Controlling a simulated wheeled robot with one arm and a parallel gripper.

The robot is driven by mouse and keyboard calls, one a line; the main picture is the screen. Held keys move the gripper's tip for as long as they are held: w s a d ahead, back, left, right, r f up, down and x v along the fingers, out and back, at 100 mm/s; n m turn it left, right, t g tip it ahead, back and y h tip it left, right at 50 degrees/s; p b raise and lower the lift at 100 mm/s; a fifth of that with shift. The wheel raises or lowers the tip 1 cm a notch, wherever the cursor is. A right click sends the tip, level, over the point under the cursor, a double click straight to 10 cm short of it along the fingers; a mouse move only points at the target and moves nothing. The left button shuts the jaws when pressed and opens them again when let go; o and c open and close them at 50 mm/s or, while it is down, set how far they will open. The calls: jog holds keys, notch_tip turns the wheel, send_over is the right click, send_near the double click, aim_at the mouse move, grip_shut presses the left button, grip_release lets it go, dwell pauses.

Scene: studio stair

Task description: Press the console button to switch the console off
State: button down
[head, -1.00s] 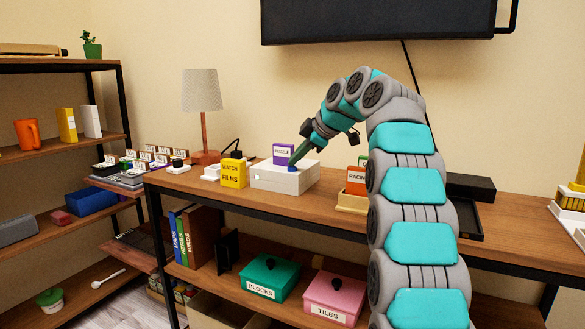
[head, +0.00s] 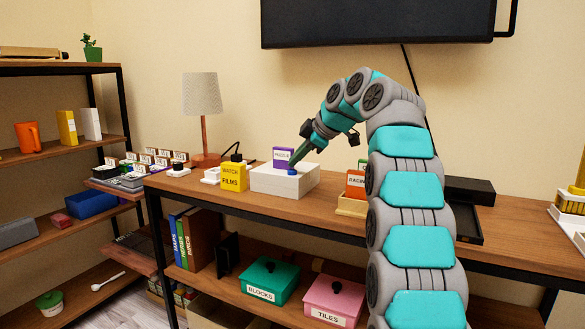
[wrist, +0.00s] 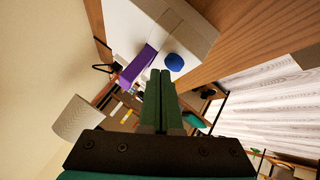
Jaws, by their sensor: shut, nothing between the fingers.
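The console is a white box (head: 275,182) on the wooden desk, also in the wrist view (wrist: 193,27). A purple cartridge (head: 283,154) labelled PUZZLE stands upright in its top. The round blue button (head: 292,171) is on the console's top, right of the cartridge.
A yellow BATCH FILMS box (head: 233,177) stands left of the console, with a lamp (head: 202,100) behind it. An orange cartridge (head: 355,184) sits in a holder to the right. A dark screen (head: 378,22) hangs on the wall above.

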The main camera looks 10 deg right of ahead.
aim_at(296, 175)
jog(key=shift+r, duration=0.35)
jog(key=shift+r, duration=0.1)
notch_tip(296, 175, up, 5)
jog(key=p, duration=0.4)
jog(key=shift+p, duration=0.4)
jog(key=s+f+m+g+h, duration=0.1)
jog(key=s+f+m+g, duration=0.2)
jog(key=s+f, duration=0.7)
jog(key=s+f+m+g+h, duration=0.2)
jog(key=s+f+m, duration=0.5)
jog(key=s, duration=2)
jog(key=s+f+m+g+h, duration=0.2)
jog(key=s+f+m+g, duration=0.2)
jog(key=s+f, duration=1.1)
jog(key=s+m, duration=0.2)
jog(key=s, duration=0.1)
jog(key=shift+s+d+f, duration=0.2)
jog(key=shift+s+d, duration=0.05)
jog(key=shift+d, duration=0.05)
